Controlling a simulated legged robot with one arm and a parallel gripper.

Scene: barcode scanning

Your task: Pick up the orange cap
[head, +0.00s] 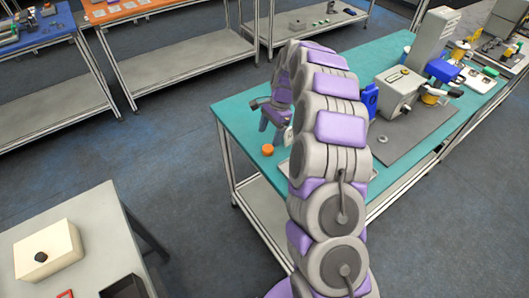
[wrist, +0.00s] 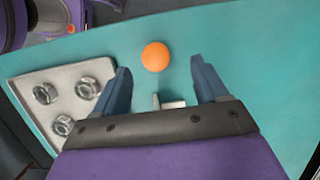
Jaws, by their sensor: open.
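The orange cap (head: 268,150) is a small round piece standing on the teal table (head: 237,117) near its left edge. It also shows in the wrist view (wrist: 155,57), seen from above, on the bare teal top. My gripper (wrist: 160,78) is open and empty, with its two blue-grey fingers spread on either side below the cap. The cap lies just beyond the fingertips, roughly between their lines, and is not touched. In the head view my gripper (head: 275,118) is above the table, close behind the cap, and partly hidden by my arm.
A light tray (wrist: 40,88) with metal rings lies left of the fingers. A small pale piece (wrist: 170,102) shows between the fingers near the palm. A grey machine (head: 397,90) stands on a dark mat (head: 418,128) further right. The teal top around the cap is clear.

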